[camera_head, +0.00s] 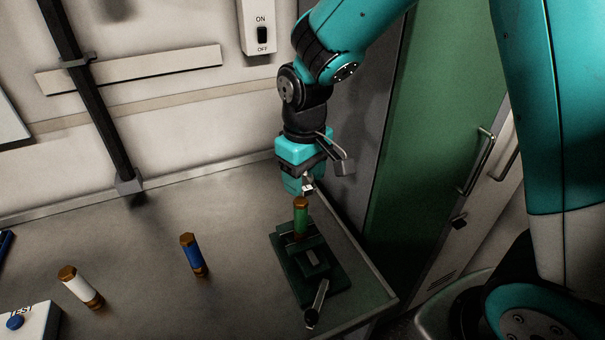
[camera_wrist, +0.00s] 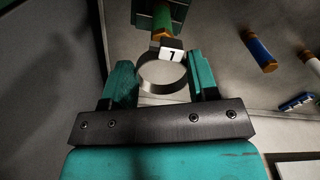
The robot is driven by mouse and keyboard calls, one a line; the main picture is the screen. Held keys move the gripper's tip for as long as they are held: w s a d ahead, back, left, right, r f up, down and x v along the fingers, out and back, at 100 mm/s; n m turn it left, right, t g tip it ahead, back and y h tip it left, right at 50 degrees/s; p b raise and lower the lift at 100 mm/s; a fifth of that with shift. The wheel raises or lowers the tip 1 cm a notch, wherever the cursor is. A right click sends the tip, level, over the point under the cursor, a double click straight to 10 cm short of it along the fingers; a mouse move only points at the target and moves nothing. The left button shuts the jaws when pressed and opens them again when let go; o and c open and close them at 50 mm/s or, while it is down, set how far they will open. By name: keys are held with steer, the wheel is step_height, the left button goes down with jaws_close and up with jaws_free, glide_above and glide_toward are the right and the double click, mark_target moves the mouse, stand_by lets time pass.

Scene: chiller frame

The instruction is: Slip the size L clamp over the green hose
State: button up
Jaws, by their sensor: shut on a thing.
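The green hose (camera_head: 300,219) stands upright with a copper-coloured top end in a dark green fixture (camera_head: 332,276) near the bench's right edge. In the wrist view the hose (camera_wrist: 162,17) lies beyond the fingertips. My gripper (camera_head: 302,189) points down just above and behind the hose top. In the wrist view my gripper (camera_wrist: 160,66) is shut on a metal ring clamp (camera_wrist: 162,86). Its white tag (camera_wrist: 171,56) bears a mark like a 1 or an upside-down L. The ring looks empty and apart from the hose, which is partly hidden behind the tag.
A blue hose (camera_head: 193,254) and a white hose (camera_head: 78,285) stand on the bench to the left. A lever handle (camera_head: 318,300) sticks out at the fixture's front. A green panel (camera_head: 425,120) rises behind at right.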

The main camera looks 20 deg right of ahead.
mark_target(304, 203)
steer(key=shift+f+b, duration=2.6)
steer(key=shift+f, duration=1.1)
steer(key=o, duration=1)
step_height(304, 203, up, 18)
steer(key=shift+f+b, duration=0.25)
steer(key=shift+b, duration=0.3)
steer(key=s+a+f+n+y, duration=0.1)
steer(key=s, duration=0.5)
steer(key=s+a+f+y, duration=0.1)
steer(key=s+a+f, duration=0.1)
steer(key=s, duration=0.5)
steer(key=s+a+f+n+y, duration=0.1)
steer(key=s+a+f+y, duration=0.1)
steer(key=s, duration=0.4)
steer(key=shift+s+f+n, duration=0.15)
steer(key=shift+f+n, duration=0.1)
steer(key=shift+n, duration=0.05)
